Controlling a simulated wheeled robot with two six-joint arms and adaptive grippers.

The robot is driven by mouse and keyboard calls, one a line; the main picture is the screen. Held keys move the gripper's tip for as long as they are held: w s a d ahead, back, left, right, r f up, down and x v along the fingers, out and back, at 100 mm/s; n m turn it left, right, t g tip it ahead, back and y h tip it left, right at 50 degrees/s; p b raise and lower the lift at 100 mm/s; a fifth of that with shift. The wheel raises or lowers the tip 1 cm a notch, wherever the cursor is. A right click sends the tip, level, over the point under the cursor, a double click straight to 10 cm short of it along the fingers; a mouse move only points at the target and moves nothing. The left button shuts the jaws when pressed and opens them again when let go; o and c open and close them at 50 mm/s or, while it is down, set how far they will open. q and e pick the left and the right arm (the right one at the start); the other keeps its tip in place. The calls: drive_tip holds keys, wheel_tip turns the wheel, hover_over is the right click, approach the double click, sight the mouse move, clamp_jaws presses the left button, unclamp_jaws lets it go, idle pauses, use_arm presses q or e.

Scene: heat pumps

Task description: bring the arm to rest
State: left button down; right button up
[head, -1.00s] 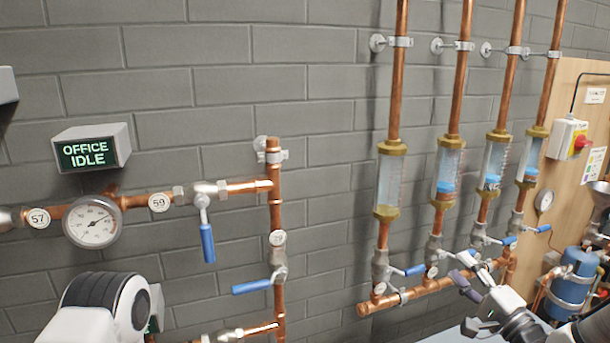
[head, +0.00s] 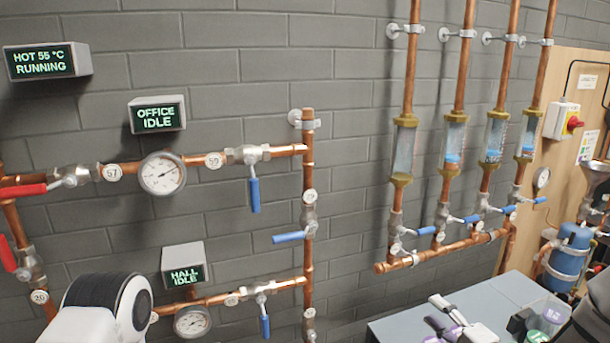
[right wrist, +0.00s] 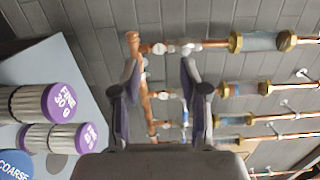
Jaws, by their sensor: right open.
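My right gripper (head: 436,312) is low in the head view, in front of the grey table top. In the right wrist view its two dark fingers (right wrist: 160,60) stand apart with nothing between them. Copper pipes and the grey wall show behind the gap, some way off. My left arm's white and black link is at the lower left of the head view. My left gripper itself is out of view.
The grey table (head: 400,332) holds a clear bin (head: 552,308). Filters with purple caps (right wrist: 62,103) and a blue COARSE cap (right wrist: 14,166) lie left in the wrist view. Sight-glass flow meters (head: 404,150), blue valve handles (head: 254,195) and a gauge (head: 162,173) line the wall.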

drive_tip(key=s+a+f+n+g+h+b, duration=0.1)
drive_tip(key=s+a+f+g+b, duration=0.1)
drive_tip(key=s+f, duration=0.5)
drive_tip(key=s+a+f+n+g+h+b, duration=0.1)
drive_tip(key=s+a+f+g, duration=0.2)
drive_tip(key=f, duration=0.7)
drive_tip(key=s+a+f+n+g+h+b, duration=0.1)
drive_tip(key=s+a+f+g+b, duration=0.1)
drive_tip(key=s+f, duration=0.5)
drive_tip(key=s+d+f+n+g+h, duration=0.1)
drive_tip(key=s+f+n+g, duration=0.2)
drive_tip(key=s, duration=0.3)
drive_tip(key=s+d+f+n+g+h+b, duration=0.1)
drive_tip(key=s+f+n+g, duration=0.2)
drive_tip(key=s, duration=0.4)
drive_tip(key=s+d+f+n+g+h, duration=0.1)
drive_tip(key=s+f+n+g+h, duration=0.1)
drive_tip(key=s, duration=0.4)
drive_tip(key=shift+s+d+f+n+g, duration=0.4)
drive_tip(key=shift+f+n+g, duration=0.3)
drive_tip(key=shift+f+n, duration=0.25)
